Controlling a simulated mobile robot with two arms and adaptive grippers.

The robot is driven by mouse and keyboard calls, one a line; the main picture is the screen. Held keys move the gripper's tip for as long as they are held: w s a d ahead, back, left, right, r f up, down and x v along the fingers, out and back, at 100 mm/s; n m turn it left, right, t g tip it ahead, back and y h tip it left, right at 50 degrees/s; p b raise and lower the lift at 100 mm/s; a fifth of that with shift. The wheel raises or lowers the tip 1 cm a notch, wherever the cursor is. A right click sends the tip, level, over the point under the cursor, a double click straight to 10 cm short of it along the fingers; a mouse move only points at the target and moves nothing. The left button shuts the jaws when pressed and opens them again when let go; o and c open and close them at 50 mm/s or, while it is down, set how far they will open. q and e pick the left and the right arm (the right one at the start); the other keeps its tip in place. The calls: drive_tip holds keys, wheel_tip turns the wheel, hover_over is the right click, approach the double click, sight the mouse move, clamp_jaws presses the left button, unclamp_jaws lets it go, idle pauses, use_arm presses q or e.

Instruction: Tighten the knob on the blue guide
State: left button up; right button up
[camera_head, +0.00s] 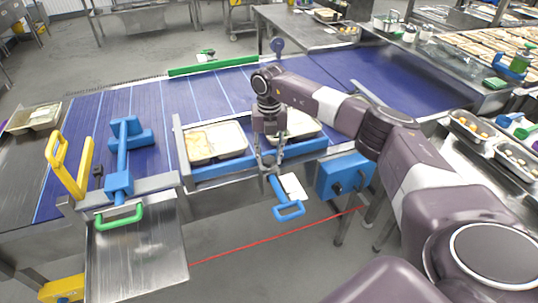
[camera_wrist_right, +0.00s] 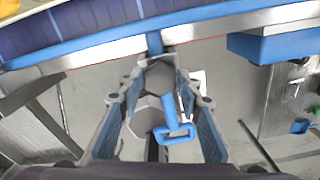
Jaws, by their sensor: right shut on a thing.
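The blue guide (camera_head: 215,170) is a long rail along the near edge of the conveyor, in front of two trays. It also crosses the top of the right wrist view (camera_wrist_right: 110,38), with a short blue stem coming off it. My right gripper (camera_head: 270,163) points down at the middle of this rail. In the right wrist view its fingers sit either side of a grey faceted knob (camera_wrist_right: 158,76) below the stem, shut on it. A blue loop handle (camera_head: 289,211) with a white tag hangs just below. My left gripper is not in view.
A tray of pale food (camera_head: 217,155) stands behind the rail; a second is partly hidden by my right arm. A blue box (camera_head: 343,176) is right of the gripper. A steel plate with a green handle (camera_head: 120,219) and yellow bars stand left.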

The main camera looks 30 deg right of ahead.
sight(269, 159)
drive_tip(key=shift+w+r+m, duration=0.1)
drive_tip(key=shift+m, duration=0.9)
drive_tip(key=o, duration=1.2)
drive_tip(key=shift+c, duration=0.2)
wheel_tip(269, 159, up, 12)
